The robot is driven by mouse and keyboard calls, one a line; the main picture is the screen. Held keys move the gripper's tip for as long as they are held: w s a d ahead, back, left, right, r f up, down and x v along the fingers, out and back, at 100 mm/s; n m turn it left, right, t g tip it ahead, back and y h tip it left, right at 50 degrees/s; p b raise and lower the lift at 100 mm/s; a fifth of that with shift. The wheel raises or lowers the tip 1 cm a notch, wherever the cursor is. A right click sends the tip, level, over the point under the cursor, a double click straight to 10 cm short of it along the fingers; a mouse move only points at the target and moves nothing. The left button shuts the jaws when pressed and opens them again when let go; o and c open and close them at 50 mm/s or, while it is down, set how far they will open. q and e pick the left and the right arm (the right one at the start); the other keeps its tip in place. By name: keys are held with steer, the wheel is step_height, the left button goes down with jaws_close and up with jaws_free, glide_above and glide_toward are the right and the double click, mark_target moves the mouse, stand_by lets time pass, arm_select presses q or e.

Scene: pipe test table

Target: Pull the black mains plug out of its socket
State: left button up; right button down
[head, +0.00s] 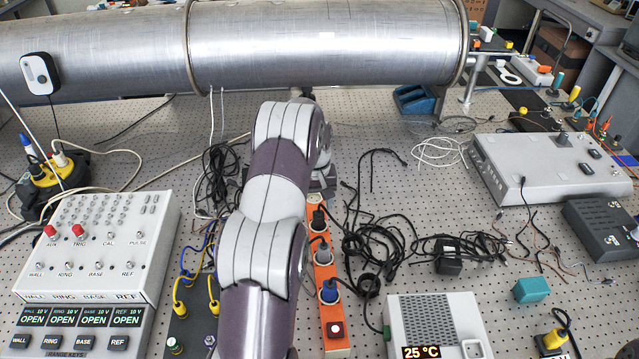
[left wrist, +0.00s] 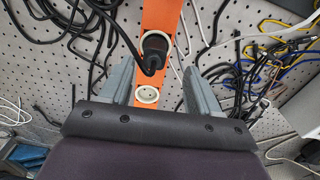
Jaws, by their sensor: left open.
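The black mains plug (head: 318,220) sits in a socket of the orange power strip (head: 312,207), with its black cable attached. In the left wrist view the plug (left wrist: 155,46) stands in a round socket, and an empty white socket (left wrist: 147,95) lies on the gripper's side of it. My left gripper (left wrist: 157,76) is open and empty, its two fingers apart on either side of the strip. The plug shows beyond the fingertips, not between them. In the head view my arm hides most of this gripper. My right gripper is not in view.
Loose black cables (head: 400,245) lie to the right. A large metal pipe (head: 320,45) crosses the back. A white control box (head: 100,235) stands at left.

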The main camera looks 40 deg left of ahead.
mark_target(319, 214)
arm_select(q)
steer(key=f, duration=0.1)
steer(key=f+p, duration=0.1)
steer(key=f, duration=0.1)
steer(key=w+f, duration=0.1)
steer(key=shift+d+f, duration=0.4)
steer(key=shift+s+a+f, duration=0.3)
steer(key=shift+s+f, duration=0.05)
steer(key=shift+f, duration=0.1)
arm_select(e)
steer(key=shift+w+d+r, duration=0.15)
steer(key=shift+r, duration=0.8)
arm_select(q)
steer(key=shift+w+d, duration=0.15)
steer(key=shift+w, duration=0.05)
steer(key=shift+c, duration=1.2)
steer(key=c, duration=0.6)
steer(key=shift+c, duration=1)
steer(key=o, duration=0.3)
jaws_close()
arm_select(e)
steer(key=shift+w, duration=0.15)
